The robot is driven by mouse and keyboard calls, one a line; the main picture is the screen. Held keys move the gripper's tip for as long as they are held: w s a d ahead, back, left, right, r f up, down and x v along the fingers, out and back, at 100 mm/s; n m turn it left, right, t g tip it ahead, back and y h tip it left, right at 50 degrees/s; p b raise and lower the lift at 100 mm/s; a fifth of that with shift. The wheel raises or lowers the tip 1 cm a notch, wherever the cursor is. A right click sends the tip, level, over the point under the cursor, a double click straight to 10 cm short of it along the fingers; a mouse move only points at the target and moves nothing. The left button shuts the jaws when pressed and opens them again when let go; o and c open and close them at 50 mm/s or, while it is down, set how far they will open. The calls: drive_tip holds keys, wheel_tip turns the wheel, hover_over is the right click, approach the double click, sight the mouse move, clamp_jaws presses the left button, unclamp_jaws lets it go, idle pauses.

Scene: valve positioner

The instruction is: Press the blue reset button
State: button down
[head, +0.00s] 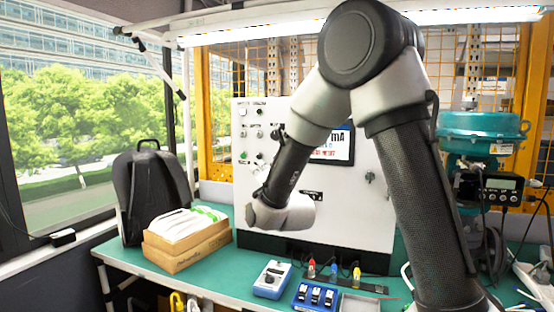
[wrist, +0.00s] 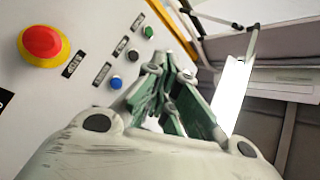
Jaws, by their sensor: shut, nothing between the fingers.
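In the wrist view the blue button (wrist: 116,82) sits on the white panel, lowest in a short row with a black button (wrist: 133,55) and a green button (wrist: 148,31). My gripper (wrist: 172,66) is shut and empty. Its fingers show just to the right of the blue button in that view, apart from it in the picture; I cannot tell the depth gap. In the head view my wrist is in front of the left part of the panel (head: 350,215). My gripper is mostly hidden there, and I cannot make out the blue button.
A red emergency knob on a yellow ring (wrist: 42,42) is left of the blue button. The green bench (head: 215,278) holds a backpack (head: 150,195), a cardboard box (head: 185,250), a blue meter (head: 272,279) and a teal device (head: 482,130). A screen (head: 335,146) is on the panel.

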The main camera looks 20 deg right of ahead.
idle(0.4)
drive_tip(key=w+d, duration=0.5)
drive_tip(key=w, duration=0.2)
idle(0.3)
drive_tip(key=shift+w+d, duration=0.15)
idle(1.2)
drive_tip(key=shift+w+d, duration=0.2)
drive_tip(key=shift+w, duration=0.05)
drive_tip(key=shift+w+d, duration=0.2)
drive_tip(key=shift+w, duration=0.1)
idle(0.7)
idle(0.3)
drive_tip(key=shift+s+a, duration=0.45)
drive_tip(key=shift+s, duration=0.2)
